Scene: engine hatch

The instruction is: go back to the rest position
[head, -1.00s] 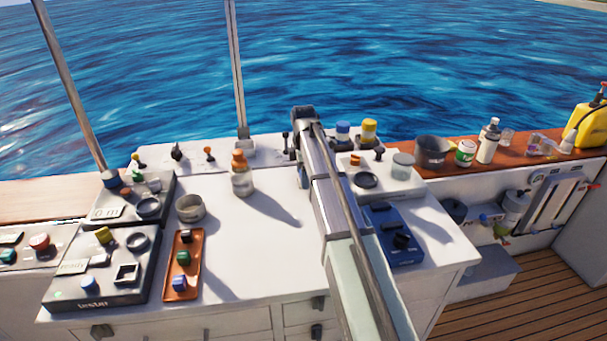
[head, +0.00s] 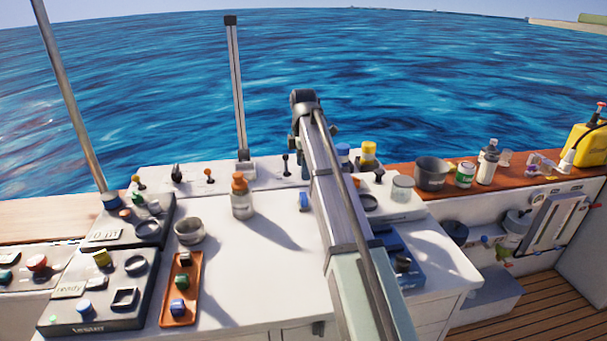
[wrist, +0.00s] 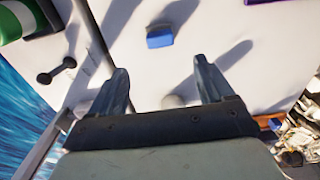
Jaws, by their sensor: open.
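My gripper shows in the wrist view (wrist: 160,90) with its two fingers apart and nothing between them. It is above the white worktop (wrist: 195,65). A small blue block (wrist: 160,37) lies on the worktop beyond the fingertips; it also shows in the head view (head: 304,201), just left of my arm. In the head view my arm reaches up over the middle of the worktop, and the fingers are mostly hidden behind the wrist (head: 304,103).
An orange-capped bottle (head: 241,198) and a grey bowl (head: 189,231) stand left of my arm. A blue box (head: 408,282) and a dark pot (head: 431,174) are at right. A thin post (head: 237,90) rises behind.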

